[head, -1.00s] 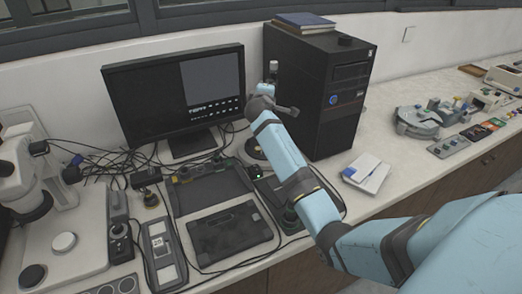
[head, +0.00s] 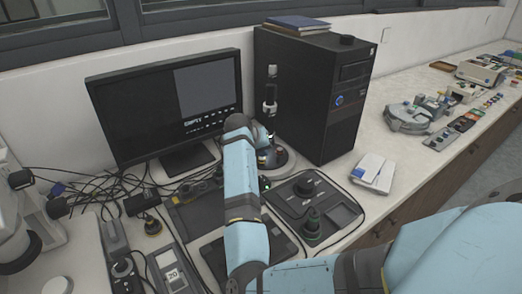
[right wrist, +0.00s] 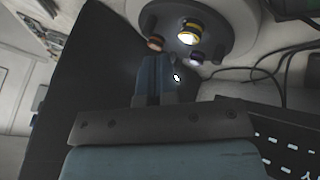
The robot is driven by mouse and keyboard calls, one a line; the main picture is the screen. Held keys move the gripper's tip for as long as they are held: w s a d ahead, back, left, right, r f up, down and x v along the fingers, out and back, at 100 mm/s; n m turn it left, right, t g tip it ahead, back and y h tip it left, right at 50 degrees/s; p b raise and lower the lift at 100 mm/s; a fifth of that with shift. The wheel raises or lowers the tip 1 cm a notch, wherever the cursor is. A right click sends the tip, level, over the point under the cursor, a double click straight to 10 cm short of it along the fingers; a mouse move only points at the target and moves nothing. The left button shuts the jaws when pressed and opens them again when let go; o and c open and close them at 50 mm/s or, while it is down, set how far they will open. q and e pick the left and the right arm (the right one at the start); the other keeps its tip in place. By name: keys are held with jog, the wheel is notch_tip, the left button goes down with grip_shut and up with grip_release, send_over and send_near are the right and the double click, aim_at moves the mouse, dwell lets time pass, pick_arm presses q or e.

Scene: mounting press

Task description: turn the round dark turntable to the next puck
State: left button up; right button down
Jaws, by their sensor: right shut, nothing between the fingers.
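The round dark turntable (head: 283,158) sits on a pale round base below an upright post (head: 270,95), between the monitor and the black computer tower. Its near left part is hidden by my right arm. In the right wrist view the turntable (right wrist: 225,22) is at the top, carrying a yellow-rimmed, brightly lit puck (right wrist: 189,33), a copper puck (right wrist: 155,43) and a purple puck (right wrist: 194,57). My right gripper (right wrist: 154,62) is shut and empty, its tips close to the copper and purple pucks; I cannot tell whether they touch. My left gripper is not in view.
The monitor (head: 165,105) stands left of the turntable and the computer tower (head: 315,95) close behind on the right. A control box with dark knobs (head: 335,212) lies in front. Cables (head: 95,190) clutter the left. A white box (head: 372,173) lies to the right.

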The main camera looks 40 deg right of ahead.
aim_at(276, 161)
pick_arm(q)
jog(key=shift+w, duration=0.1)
pick_arm(e)
jog(key=x, duration=0.7)
jog(key=shift+f, duration=0.15)
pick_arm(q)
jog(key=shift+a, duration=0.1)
pick_arm(e)
jog(key=shift+w+d, duration=0.1)
jog(key=shift+p, duration=0.3)
jog(key=shift+d+n, duration=0.1)
jog(key=shift+n, duration=0.3)
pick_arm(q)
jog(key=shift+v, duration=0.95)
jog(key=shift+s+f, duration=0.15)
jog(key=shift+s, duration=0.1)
pick_arm(e)
jog(key=shift+d+t, duration=0.1)
jog(key=shift+t, duration=0.2)
